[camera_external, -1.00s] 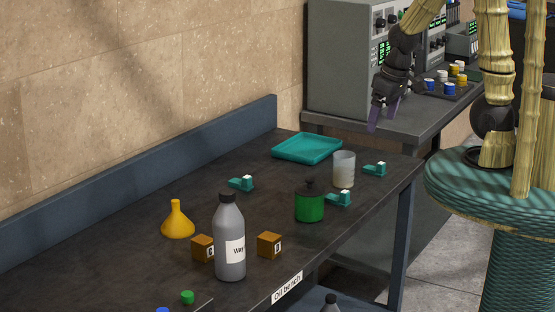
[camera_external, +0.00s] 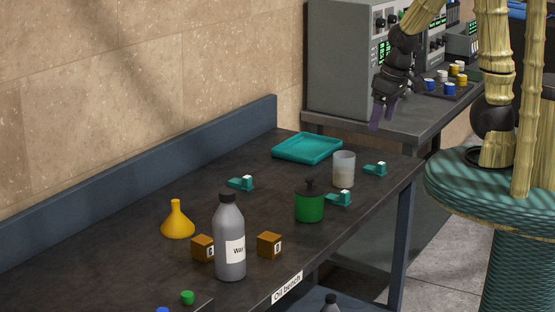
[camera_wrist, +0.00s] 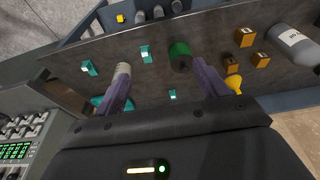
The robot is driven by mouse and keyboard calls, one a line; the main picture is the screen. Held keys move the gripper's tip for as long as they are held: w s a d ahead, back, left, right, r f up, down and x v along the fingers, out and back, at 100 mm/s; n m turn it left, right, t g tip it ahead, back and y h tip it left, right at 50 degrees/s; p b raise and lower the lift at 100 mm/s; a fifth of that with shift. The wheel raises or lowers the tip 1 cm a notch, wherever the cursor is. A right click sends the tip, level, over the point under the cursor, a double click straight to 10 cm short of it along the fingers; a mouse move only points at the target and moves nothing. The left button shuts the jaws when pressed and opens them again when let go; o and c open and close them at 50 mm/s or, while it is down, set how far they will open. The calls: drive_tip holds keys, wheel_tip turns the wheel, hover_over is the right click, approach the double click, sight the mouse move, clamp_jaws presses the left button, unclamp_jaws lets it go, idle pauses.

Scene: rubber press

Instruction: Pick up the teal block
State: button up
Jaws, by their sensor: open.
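Three similar teal blocks with white tops lie on the dark bench: one left of the tray (camera_external: 239,184), one beside the green pot (camera_external: 336,200), and one near the right edge (camera_external: 373,170). The pictures do not single one out. In the wrist view they show at the left (camera_wrist: 89,68), upper middle (camera_wrist: 145,53) and between the fingers lower down (camera_wrist: 172,95). My gripper (camera_external: 382,115) is open and empty, in the air beyond the bench's right end, apart from every block. Its fingers (camera_wrist: 160,70) are spread in the wrist view.
A teal tray (camera_external: 306,149), a clear beaker (camera_external: 344,170) and a green pot (camera_external: 309,206) stand near the blocks. A yellow funnel (camera_external: 177,220), a grey bottle (camera_external: 230,250) and orange cubes (camera_external: 269,245) stand farther left. A second bench (camera_external: 400,130) with instruments is behind.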

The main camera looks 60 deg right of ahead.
drive_tip(key=shift+c, duration=1.4)
drive_tip(key=w+d+f+m+t+p, duration=0.1)
drive_tip(key=w+d+f+m+p, duration=0.2)
drive_tip(key=f, duration=0.4)
drive_tip(key=w+d+f+m+t, duration=0.1)
drive_tip(key=w+d+f+m, duration=0.25)
drive_tip(key=f+m, duration=0.3)
wheel_tip(320, 180, down, 7)
drive_tip(key=s+m+t+y+p, duration=0.2)
drive_tip(key=m, duration=0.4)
drive_tip(key=s+a+m+t+h+p, duration=0.1)
drive_tip(key=s+m+t+h+p, duration=0.2)
drive_tip(key=m, duration=1.8)
drive_tip(key=s+f+t, duration=0.1)
drive_tip(key=s+t, duration=0.3)
drive_tip(key=shift+s, duration=0.3)
